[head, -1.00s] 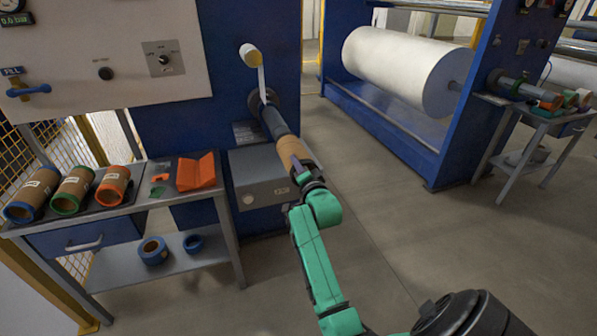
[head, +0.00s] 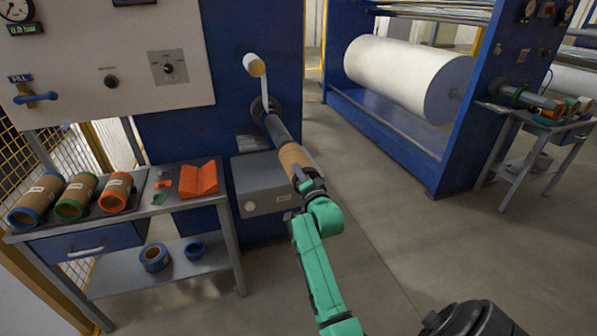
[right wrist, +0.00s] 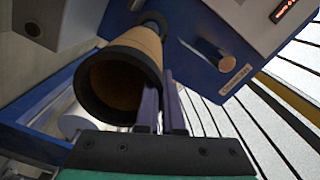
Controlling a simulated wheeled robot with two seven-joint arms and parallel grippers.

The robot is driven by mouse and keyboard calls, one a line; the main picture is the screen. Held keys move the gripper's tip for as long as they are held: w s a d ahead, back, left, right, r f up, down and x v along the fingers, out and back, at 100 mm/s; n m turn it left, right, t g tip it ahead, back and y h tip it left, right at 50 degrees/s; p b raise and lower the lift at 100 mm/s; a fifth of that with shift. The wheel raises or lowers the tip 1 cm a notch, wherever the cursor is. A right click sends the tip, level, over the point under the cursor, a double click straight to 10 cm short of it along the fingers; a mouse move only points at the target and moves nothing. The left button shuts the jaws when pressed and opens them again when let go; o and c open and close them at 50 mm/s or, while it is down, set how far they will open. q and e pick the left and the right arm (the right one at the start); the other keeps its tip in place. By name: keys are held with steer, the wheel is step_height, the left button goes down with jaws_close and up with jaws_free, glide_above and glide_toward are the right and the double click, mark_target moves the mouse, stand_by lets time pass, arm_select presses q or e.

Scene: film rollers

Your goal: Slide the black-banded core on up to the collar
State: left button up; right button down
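The black-banded core (head: 293,158), a brown cardboard tube, is in line with the dark shaft (head: 277,131) and meets its near end. The dark collar (head: 260,108) is at the shaft's root on the blue machine, with bare shaft between. In the right wrist view the core (right wrist: 146,44) shows its black-rimmed open end; no shaft shows inside. My right gripper (head: 303,180) is at the core's near end. In the right wrist view its fingers (right wrist: 162,100) straddle the core's wall, one inside and one outside. My left gripper is not in view.
A side table (head: 146,207) at left carries blue-, green- and orange-banded cores (head: 77,194) and an orange block (head: 198,179). A grey box (head: 258,187) sits below the shaft.

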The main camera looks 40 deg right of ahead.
mark_target(292, 158)
steer(key=shift+r+p, duration=0.15)
steer(key=shift+p, duration=0.15)
steer(key=shift+w+d, duration=0.1)
steer(key=shift+w, duration=0.15)
steer(key=shift+b+x, duration=0.75)
steer(key=shift+x, duration=0.8)
steer(key=shift+b+x, duration=0.85)
steer(key=shift+x, duration=0.55)
steer(key=shift+w+d, duration=0.15)
steer(key=shift+w, duration=0.15)
